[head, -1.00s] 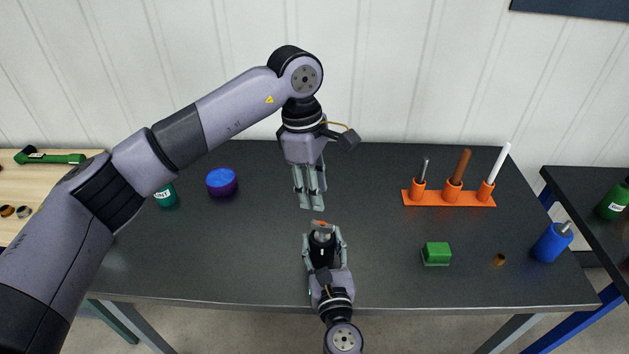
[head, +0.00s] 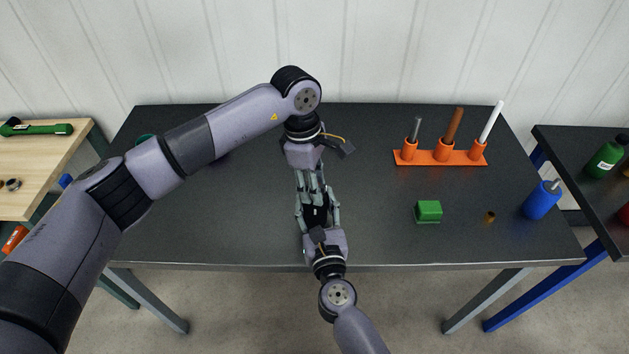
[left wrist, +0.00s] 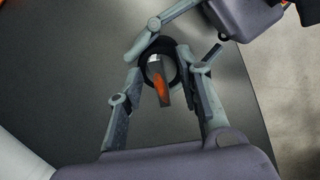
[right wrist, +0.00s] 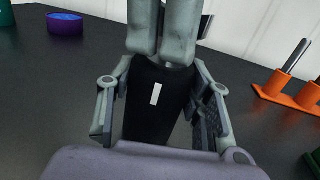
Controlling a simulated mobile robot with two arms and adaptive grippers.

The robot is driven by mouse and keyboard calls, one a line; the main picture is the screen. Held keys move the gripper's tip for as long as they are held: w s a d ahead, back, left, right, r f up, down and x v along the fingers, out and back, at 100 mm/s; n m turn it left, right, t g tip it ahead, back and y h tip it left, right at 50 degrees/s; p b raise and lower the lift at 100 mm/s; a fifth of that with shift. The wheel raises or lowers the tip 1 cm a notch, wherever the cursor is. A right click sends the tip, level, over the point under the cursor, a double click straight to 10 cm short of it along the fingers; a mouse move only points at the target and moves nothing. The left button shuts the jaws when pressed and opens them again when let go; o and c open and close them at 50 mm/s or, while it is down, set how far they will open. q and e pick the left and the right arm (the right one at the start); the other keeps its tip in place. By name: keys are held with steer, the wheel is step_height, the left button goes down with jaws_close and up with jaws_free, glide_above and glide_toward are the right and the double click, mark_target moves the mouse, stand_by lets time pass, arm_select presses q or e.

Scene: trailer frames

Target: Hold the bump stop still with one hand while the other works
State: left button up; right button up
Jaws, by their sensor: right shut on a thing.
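The bump stop (right wrist: 158,101) is a black, roughly cylindrical body with a small white mark. My right gripper (head: 318,206) is shut on it and holds it upright near the table's front edge. In the left wrist view, a grey piece with an orange face (left wrist: 160,84) shows at the centre of the bump stop's dark round top. My left gripper (head: 311,186) points down from above. Its fingers stand apart on either side of that piece; any contact is hard to tell. In the right wrist view, the left fingers (right wrist: 164,45) hide the bump stop's top.
An orange rack (head: 440,157) with several upright tools stands at the back right. A green block (head: 428,211), a small brown piece (head: 489,217) and a blue container (head: 541,200) lie right. A purple-blue round container (right wrist: 65,24) stands left.

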arm_select(q)
jaws_close()
stand_by(0.3)
steer(key=n, duration=0.4)
steer(key=shift+t, duration=0.3)
steer(key=n, duration=0.4)
steer(key=shift+t, duration=0.4)
steer(key=n, duration=0.7)
steer(key=shift+t+y, duration=0.4)
steer(key=shift+c, duration=2)
jaws_free()
steer(key=shift+n, duration=0.3)
steer(key=o, duration=0.5)
